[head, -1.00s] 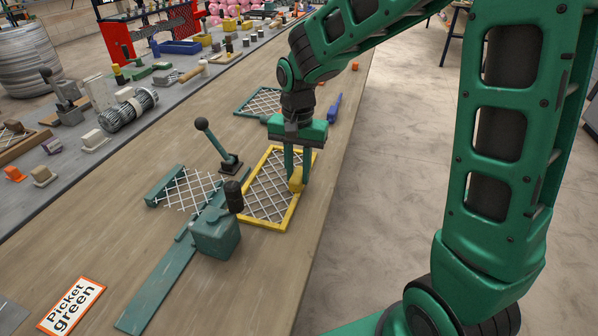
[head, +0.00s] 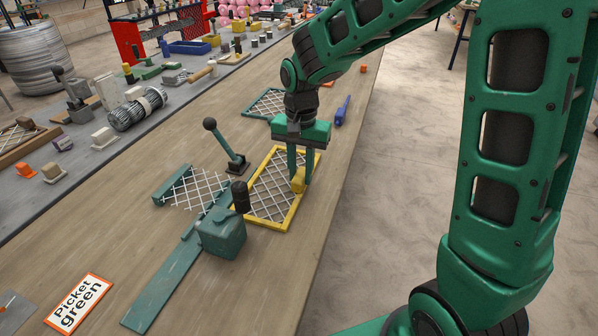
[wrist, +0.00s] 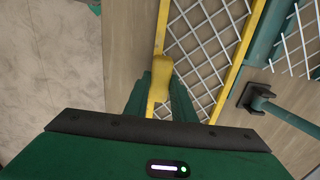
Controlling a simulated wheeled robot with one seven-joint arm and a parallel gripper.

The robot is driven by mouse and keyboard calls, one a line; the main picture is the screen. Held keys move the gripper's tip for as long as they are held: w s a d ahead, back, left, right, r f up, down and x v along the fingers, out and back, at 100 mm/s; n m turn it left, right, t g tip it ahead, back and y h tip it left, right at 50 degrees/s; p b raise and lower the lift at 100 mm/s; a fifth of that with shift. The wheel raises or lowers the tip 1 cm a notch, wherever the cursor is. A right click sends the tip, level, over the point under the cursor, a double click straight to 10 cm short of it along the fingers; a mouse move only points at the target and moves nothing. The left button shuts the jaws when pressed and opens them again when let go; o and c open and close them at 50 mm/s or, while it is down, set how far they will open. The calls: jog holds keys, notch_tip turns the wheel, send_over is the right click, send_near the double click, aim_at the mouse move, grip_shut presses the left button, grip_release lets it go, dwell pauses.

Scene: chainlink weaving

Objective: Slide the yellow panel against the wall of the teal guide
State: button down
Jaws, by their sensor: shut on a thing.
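The yellow panel (head: 290,213) is a rectangular frame with white wire mesh, lying flat on the bench. My gripper (head: 298,180) points down and is shut on the yellow grip at the panel's right side; the grip (wrist: 160,82) shows between the fingers in the wrist view. The teal guide (head: 165,283) is a long strip with a raised edge, left of the panel. In the wrist view its teal bar (wrist: 268,38) runs close beside the panel's far yellow bar (wrist: 238,62). I cannot tell whether they touch along their length.
A teal block (head: 221,236) with a black knob (head: 240,196) stands at the panel's near left corner and hides part of it. A black-knobbed lever (head: 228,150) stands left of the panel. White mesh (head: 197,188) lies beyond the guide.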

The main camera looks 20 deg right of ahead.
jog(key=c, duration=1.4)
grip_release()
notch_tip(320, 180, up, 11)
jog(key=shift+w+f, duration=0.1)
jog(key=s+d, duration=1.4)
jog(key=d, duration=0.2)
jog(key=s+d+f, duration=0.2)
jog(key=s+d, duration=0.1)
jog(key=s, duration=0.3)
jog(key=s+d+f, duration=0.2)
jog(key=s, duration=0.5)
jog(key=shift+s+d+f+n, duration=0.3)
jog(key=shift+d+f+n, duration=0.1)
